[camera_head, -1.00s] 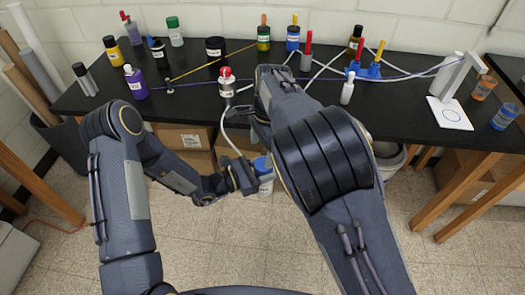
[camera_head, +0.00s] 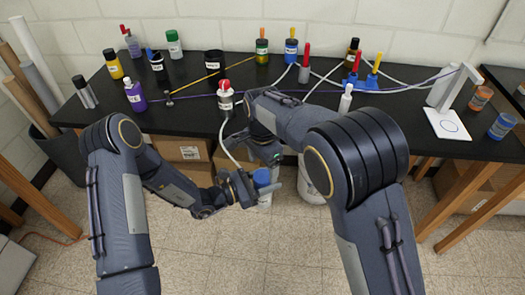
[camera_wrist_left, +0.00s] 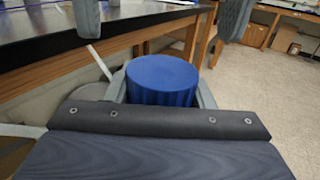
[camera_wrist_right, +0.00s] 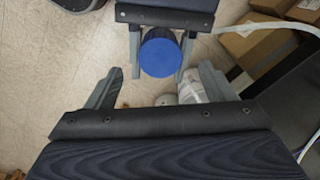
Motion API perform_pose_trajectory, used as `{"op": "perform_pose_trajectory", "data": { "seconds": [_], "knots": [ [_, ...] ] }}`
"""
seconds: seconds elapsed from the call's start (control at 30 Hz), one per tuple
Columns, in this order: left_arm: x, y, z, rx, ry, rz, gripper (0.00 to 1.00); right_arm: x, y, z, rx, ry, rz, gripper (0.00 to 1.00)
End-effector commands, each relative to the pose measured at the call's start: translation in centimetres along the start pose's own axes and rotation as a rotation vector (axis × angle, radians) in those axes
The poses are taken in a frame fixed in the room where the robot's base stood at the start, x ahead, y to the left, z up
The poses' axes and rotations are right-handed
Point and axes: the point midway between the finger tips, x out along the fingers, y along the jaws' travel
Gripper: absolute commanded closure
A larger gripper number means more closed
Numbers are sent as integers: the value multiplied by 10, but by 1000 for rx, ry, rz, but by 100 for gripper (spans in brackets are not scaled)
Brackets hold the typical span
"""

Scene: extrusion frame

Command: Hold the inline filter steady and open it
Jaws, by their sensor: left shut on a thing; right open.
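The inline filter has a blue ribbed cap (camera_wrist_left: 162,80) and a pale body (camera_head: 265,196) below it. My left gripper (camera_head: 262,188) is shut on the filter and holds it upright in front of the table, clear of the floor. In the right wrist view the blue cap (camera_wrist_right: 160,56) shows between the left gripper's two fingers. My right gripper (camera_wrist_right: 160,88) is open and empty, with its fingers spread wider than the cap. It is near the filter and, in its own view, the cap lies just beyond its fingertips. The filter's underside is hidden.
The black table (camera_head: 190,118) carries several bottles and a red-capped bottle (camera_head: 225,98) near its front edge. A white hose (camera_head: 227,148) hangs from there toward the left gripper. Cardboard boxes (camera_head: 185,150) and a white bucket (camera_head: 312,185) stand under the table. The floor in front is clear.

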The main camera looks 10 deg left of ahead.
Motion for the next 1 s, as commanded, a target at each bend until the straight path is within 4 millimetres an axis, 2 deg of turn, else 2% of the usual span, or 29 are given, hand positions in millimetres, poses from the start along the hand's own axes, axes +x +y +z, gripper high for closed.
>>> {"op": "perform_pose_trajectory", "data": {
  "seconds": [0.03, 0.2, 0.6, 1.0],
  "knots": [
    [0, 0, 0, 0, -1, 0, 100, 8, 1, 0, 1, -1, 4, 23],
    [0, 0, 0, 0, -1, 0, 100, 25, 0, 0, 0, -1, 1, 23],
    [0, 0, 0, 0, -1, 0, 100, 31, 0, 0, 0, -1, 0, 25],
    [0, 0, 0, 0, -1, 0, 100, 31, 0, 0, 0, -1, 0, 77]
  ]
}}
